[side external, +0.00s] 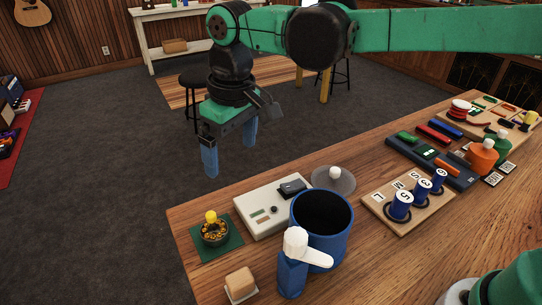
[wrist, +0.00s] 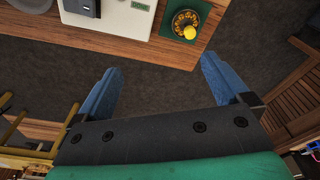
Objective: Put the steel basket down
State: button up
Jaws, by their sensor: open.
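My gripper (side external: 230,152) hangs open and empty beyond the far left edge of the wooden table, over the grey floor. Its two blue fingers stand wide apart in the wrist view (wrist: 161,68), with only floor and the table edge between them. I cannot pick out a steel basket for certain. A small dark round holder (side external: 214,236) with gold pieces and a yellow knob sits on a green mat (side external: 231,243) near the table's left corner. It also shows in the wrist view (wrist: 181,20), ahead of the fingers and not touching them.
A white device (side external: 262,222), a blue pot (side external: 341,239), a grey lid (side external: 347,186) and a white-and-blue bottle (side external: 291,278) crowd the near table. A board with blue spools (side external: 400,206) lies to the right. A stool (side external: 190,83) stands on the floor behind.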

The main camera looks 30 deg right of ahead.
jog(key=s+d+f+m+t, duration=0.1)
jog(key=s+d+m+t, duration=0.1)
jog(key=s+d, duration=0.3)
jog(key=s+d+m+t, duration=0.3)
jog(key=s+d+t, duration=0.1)
jog(key=d, duration=1)
jog(key=shift+s+d+f+h, duration=0.3)
jog(key=shift+s+f, duration=0.05)
jog(key=shift+s, duration=0.15)
